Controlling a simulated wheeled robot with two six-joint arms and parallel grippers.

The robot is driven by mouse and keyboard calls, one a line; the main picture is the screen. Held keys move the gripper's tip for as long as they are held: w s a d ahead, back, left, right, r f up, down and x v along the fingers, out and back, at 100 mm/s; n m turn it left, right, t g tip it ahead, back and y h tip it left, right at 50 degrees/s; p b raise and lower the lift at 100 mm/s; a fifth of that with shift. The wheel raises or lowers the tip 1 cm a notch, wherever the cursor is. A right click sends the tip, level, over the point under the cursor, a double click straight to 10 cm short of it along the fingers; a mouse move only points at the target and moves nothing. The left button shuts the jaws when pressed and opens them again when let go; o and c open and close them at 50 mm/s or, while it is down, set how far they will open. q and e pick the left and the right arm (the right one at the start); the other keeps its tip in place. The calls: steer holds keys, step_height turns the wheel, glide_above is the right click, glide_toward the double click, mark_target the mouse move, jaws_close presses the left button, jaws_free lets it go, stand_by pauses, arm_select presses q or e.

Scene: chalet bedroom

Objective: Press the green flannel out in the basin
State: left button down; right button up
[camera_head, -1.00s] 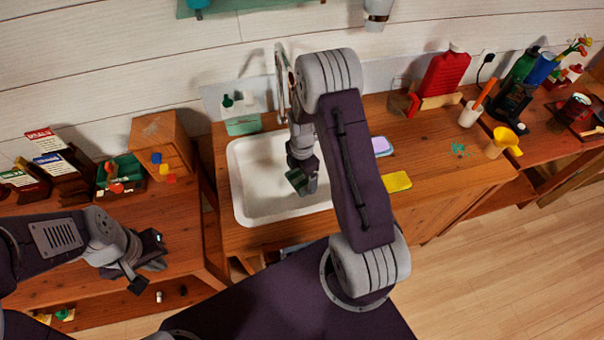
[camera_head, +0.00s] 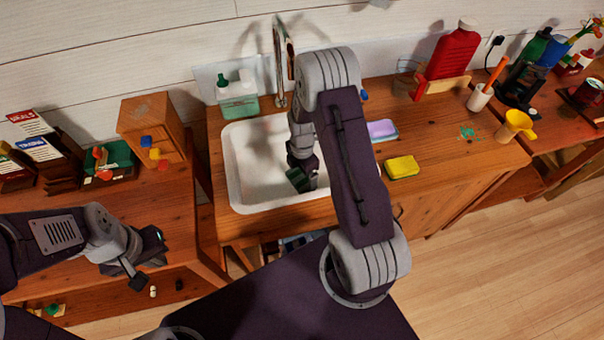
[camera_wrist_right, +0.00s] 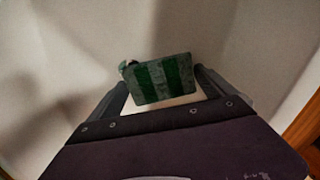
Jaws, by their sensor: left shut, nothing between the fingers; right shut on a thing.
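The green flannel (camera_head: 297,179) is a small dark green folded cloth inside the white basin (camera_head: 243,190). In the right wrist view the flannel (camera_wrist_right: 160,80) shows lighter and darker green stripes and sits between the fingers. My right gripper (camera_head: 306,177) is shut on it, reaching down into the basin; its fingers also show in the right wrist view (camera_wrist_right: 165,95). Whether the flannel touches the basin floor I cannot tell. My left gripper (camera_head: 148,268) is shut and empty over the left table, well away from the basin. My right arm hides the basin's right part.
A tap (camera_head: 281,75) and soap bottles (camera_head: 238,97) stand behind the basin. A yellow sponge (camera_head: 402,167) and a lilac sponge (camera_head: 381,130) lie to its right. A red bottle (camera_head: 454,50) and a yellow mug (camera_head: 515,125) stand further right. A wooden box (camera_head: 152,125) stands left.

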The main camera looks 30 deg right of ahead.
mark_target(302, 176)
steer(key=shift+f+b, duration=0.4)
steer(key=shift+f, duration=0.2)
stand_by(0.6)
steer(key=shift+s+f, duration=0.1)
stand_by(1.6)
step_height(302, 176, up, 15)
steer(key=p, duration=1.3)
